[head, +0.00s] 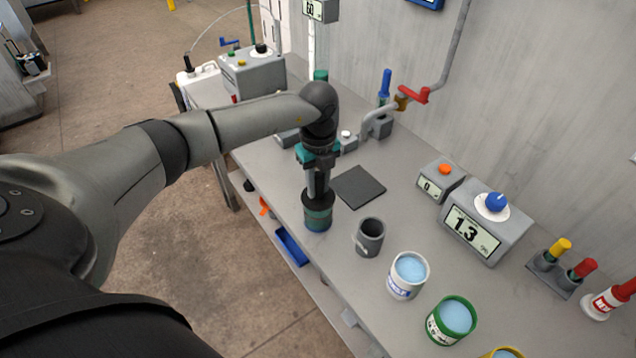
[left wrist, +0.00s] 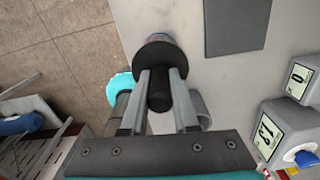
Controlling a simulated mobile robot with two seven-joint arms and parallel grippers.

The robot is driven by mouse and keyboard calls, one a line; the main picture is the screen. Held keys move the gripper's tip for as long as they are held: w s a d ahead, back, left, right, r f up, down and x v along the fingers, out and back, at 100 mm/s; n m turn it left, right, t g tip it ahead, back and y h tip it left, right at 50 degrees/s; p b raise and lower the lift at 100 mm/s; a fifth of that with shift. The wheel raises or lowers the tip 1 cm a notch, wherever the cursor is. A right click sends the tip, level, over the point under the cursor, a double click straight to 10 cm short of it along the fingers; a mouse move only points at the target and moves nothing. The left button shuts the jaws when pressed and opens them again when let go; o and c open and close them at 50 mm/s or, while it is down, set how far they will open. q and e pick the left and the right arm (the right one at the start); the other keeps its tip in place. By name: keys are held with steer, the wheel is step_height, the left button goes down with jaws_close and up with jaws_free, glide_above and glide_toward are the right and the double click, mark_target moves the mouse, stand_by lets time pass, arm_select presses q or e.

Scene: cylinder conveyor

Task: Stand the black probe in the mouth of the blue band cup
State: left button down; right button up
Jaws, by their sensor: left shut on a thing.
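The blue band cup (head: 407,276) is a white cup with a blue label band and light blue content, upright on the table right of my left gripper. My left gripper (head: 318,188) points down, shut on a black knob-like grip with a wide black disc (left wrist: 158,53), which I take for the black probe (head: 318,212). A teal ring and a bluish-grey lower part show below the disc in the head view. Whether it touches the table is not clear. The probe's lower end is mostly hidden in the left wrist view. The gripper is apart from the cup.
A dark grey cup (head: 369,238) stands between my gripper and the blue band cup. A green band cup (head: 451,321) and a yellow-rimmed cup (head: 505,353) stand beyond it. A black mat (head: 359,187) lies behind. The meter (head: 484,228) stands right. The table's front edge is close.

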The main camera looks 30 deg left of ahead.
arm_select(q)
steer(key=shift+f, duration=0.15)
stand_by(0.3)
steer(key=c, duration=0.6)
jaws_free()
step_height(320, 180, up, 15)
stand_by(0.5)
